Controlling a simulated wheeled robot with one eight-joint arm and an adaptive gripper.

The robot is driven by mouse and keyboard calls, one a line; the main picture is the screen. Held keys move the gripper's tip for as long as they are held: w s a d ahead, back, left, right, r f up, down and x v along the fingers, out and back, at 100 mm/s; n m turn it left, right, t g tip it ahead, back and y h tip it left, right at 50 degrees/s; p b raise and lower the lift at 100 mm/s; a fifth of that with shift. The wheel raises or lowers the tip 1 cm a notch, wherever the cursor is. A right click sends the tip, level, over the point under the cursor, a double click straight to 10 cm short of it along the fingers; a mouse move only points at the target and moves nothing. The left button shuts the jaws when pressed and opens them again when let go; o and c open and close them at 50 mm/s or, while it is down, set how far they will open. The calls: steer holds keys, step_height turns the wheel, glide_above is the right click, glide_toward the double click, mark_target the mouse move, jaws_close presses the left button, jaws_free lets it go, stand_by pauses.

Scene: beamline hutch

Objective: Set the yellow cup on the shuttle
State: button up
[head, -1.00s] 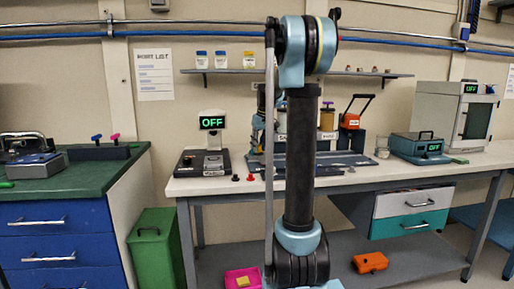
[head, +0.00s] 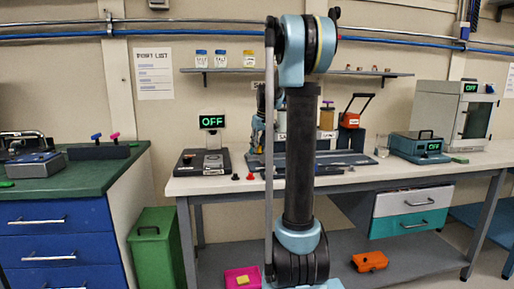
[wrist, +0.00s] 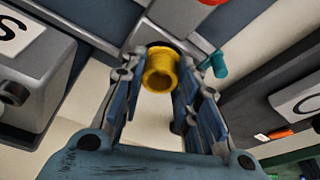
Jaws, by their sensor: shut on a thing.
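The yellow cup (wrist: 160,72) is between the two fingers of my gripper (wrist: 158,62) in the wrist view. The fingers are shut on it. A dark ring shows at the cup's far side, against a grey metal part (wrist: 180,18). I cannot tell whether the cup touches that part or whether it is the shuttle.
In the wrist view a teal knob (wrist: 219,64) is just right of the cup, and a grey block with a lettered label (wrist: 25,75) stands at left. In the head view, a black scale (head: 203,162) and a teal instrument (head: 415,147) stand on the pale bench (head: 400,170).

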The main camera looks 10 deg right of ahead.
steer(key=shift+f, duration=0.15)
steer(key=o, duration=1.1)
steer(key=shift+o, duration=0.2)
